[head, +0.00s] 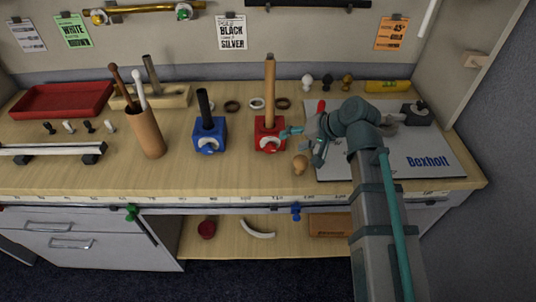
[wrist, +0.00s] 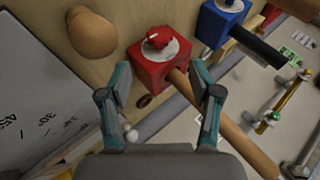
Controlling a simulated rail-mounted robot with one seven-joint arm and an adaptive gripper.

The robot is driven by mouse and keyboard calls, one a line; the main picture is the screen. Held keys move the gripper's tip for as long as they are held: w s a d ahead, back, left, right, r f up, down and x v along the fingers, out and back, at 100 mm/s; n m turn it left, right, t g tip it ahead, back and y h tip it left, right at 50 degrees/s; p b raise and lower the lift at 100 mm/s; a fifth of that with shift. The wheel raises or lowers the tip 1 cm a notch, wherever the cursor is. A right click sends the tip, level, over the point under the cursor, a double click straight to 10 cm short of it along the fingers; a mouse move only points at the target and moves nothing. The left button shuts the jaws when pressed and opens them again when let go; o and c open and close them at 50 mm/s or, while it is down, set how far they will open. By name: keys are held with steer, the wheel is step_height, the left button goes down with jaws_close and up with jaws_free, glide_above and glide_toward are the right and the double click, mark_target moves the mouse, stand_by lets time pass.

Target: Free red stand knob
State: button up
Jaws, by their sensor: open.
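The red stand (head: 264,137) stands upright near the table's middle and holds a tall wooden rod (head: 270,85). Its knob, on a pale round dial, faces the front edge (head: 268,148). In the wrist view the red stand (wrist: 160,72) lies ahead between my fingers, and the red knob (wrist: 159,38) shows beyond the fingertips. My gripper (head: 304,141) is just right of the stand, its fingers apart and empty. The wrist view shows my gripper (wrist: 158,80) open, with nothing held. I cannot tell whether a finger touches the stand.
A blue stand (head: 210,136) with a dark rod is left of the red one. A wooden knob-shaped piece (head: 300,165) lies close below my gripper. A brown cup with tools (head: 147,134) stands farther left. Small rings and knobs lie behind.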

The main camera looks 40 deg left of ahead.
mark_target(273, 148)
steer(key=p+x, duration=0.1)
steer(key=x, duration=0.9)
steer(key=shift+a+f+p, duration=0.25)
steer(key=shift+p, duration=0.15)
steer(key=c, duration=1.2)
steer(key=shift+o, duration=0.2)
